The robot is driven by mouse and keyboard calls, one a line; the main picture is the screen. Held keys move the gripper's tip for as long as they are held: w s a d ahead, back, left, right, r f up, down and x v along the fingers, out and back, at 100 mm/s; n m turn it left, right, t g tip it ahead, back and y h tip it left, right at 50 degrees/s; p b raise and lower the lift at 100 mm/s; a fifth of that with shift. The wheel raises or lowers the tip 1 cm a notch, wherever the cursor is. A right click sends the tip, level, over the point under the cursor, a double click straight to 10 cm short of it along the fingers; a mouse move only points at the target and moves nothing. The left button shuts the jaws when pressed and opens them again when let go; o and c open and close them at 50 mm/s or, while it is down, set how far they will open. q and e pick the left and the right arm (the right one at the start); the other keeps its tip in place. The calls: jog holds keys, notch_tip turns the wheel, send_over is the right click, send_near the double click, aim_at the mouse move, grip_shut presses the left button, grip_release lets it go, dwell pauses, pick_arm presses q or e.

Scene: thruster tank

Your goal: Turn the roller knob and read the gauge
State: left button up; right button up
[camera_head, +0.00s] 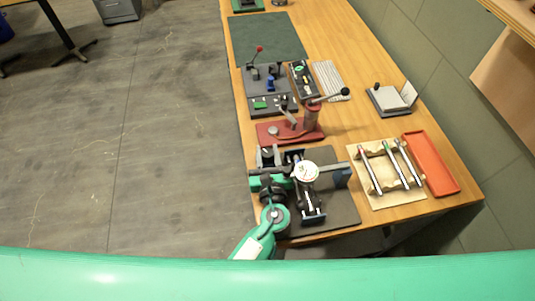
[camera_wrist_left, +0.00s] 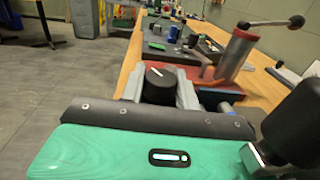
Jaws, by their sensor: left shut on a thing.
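A device with a round white gauge dial (camera_head: 306,173) stands on a dark mat (camera_head: 343,206) at the near end of the bench. The dial's reading is too small to make out. A black roller knob (camera_wrist_left: 160,85) with a white mark on its face sits at the device's left side. My left gripper (camera_head: 267,156) is at that side of the device, shut on the knob. In the left wrist view its two grey fingers (camera_wrist_left: 161,77) flank the knob, one on each side. The white mark is tilted there. My right gripper is not in view.
Behind the device stands a red lever press (camera_head: 312,120), its handle reaching right. To the right lie a wooden rack (camera_head: 384,196) with several rods and an orange tray (camera_head: 431,163). Several small devices stand farther back. Open floor lies left of the bench.

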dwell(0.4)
pick_arm(q)
jog(key=o, duration=1)
jog(key=shift+c, duration=0.2)
